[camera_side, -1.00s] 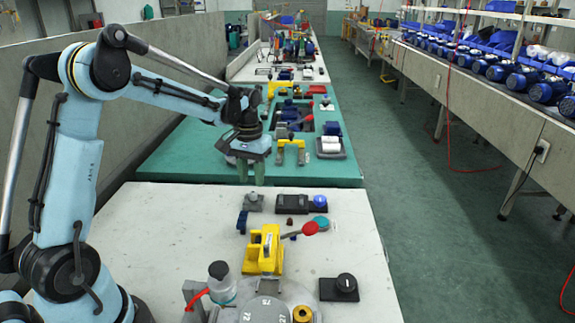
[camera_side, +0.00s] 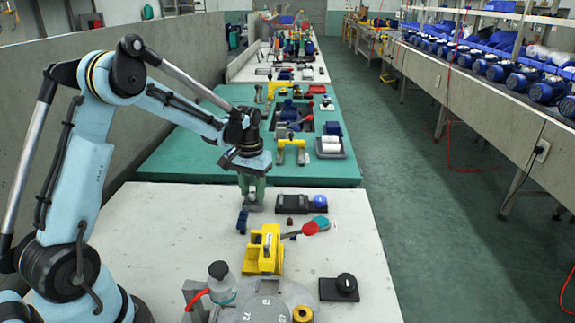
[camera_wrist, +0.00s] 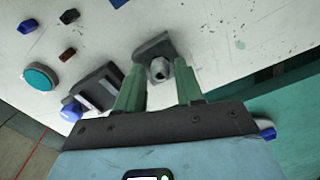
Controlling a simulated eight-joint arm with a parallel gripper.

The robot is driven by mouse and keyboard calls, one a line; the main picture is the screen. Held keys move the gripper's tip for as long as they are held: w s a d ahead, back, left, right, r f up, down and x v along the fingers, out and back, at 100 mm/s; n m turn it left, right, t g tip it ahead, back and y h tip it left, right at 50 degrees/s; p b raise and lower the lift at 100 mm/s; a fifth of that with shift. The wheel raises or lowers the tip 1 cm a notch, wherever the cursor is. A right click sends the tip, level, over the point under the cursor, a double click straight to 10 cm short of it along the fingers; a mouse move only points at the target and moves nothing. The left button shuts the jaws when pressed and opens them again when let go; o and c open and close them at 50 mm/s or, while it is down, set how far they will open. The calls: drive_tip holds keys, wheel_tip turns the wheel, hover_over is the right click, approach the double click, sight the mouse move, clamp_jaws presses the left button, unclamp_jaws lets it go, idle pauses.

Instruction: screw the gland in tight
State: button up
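My gripper (camera_side: 252,198) has two green fingers pointing down at the far end of the near white table. In the wrist view the fingers stand apart, and my gripper (camera_wrist: 160,82) is open. A small grey metal fitting (camera_wrist: 159,69), which looks like the gland, shows between the fingers, a little beyond their tips. It sits on a dark grey block (camera_wrist: 152,47). Clear gaps show between the fitting and both fingers. I cannot tell how deep the fitting is screwed in.
A black device with a blue button (camera_side: 319,201) lies right of my gripper. A teal disc (camera_side: 321,222), a brown nut (camera_side: 290,222) and a dark blue block (camera_side: 242,222) lie nearby. A yellow clamp (camera_side: 264,251) with a red handle stands nearer the camera, beside a black knob box (camera_side: 340,288).

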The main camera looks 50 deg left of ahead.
clamp_jaws()
drive_tip(key=m, duration=0.4)
drive_tip(key=shift+m, duration=1.5)
drive_tip(key=shift+m, duration=0.6)
drive_tip(key=m, duration=0.5)
drive_tip(key=shift+m, duration=0.4)
